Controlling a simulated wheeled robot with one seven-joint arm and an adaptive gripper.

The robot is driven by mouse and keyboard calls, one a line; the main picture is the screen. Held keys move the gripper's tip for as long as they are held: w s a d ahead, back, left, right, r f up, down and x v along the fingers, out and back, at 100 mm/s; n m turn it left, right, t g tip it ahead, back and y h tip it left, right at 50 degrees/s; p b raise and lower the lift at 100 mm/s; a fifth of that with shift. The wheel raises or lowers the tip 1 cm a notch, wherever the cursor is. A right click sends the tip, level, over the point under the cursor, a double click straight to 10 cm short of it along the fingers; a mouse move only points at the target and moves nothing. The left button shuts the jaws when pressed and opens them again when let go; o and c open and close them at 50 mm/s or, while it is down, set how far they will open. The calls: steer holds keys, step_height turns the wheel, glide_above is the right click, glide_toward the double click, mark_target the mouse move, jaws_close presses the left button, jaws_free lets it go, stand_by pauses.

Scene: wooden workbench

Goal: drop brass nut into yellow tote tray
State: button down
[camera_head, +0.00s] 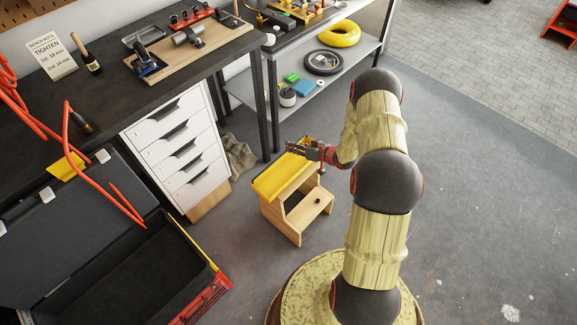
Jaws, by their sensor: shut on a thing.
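The yellow tote tray (268,186) sits on top of a small wooden step stool (299,207), near the middle of the view. My gripper (291,147) reaches in from the right, with its fingers pointing left over the far end of the tray. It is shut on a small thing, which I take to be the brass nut. The nut itself is too small and hidden by the fingers to make out. The height of the fingers above the tray is hard to tell.
A dark workbench (100,95) with white drawers (175,140) stands left of the stool. An open black case (120,275) lies front left. The floor to the right is clear.

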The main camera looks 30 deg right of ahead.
step_height(320, 180, down, 7)
steer(key=d+b, duration=0.1)
steer(key=b, duration=0.3)
steer(key=shift+s+d, duration=0.2)
steer(key=shift+d, duration=0.15)
steer(key=c, duration=1.6)
jaws_free()
steer(key=shift+s, duration=0.1)
steer(key=v, duration=1.2)
steer(key=shift+d, duration=0.15)
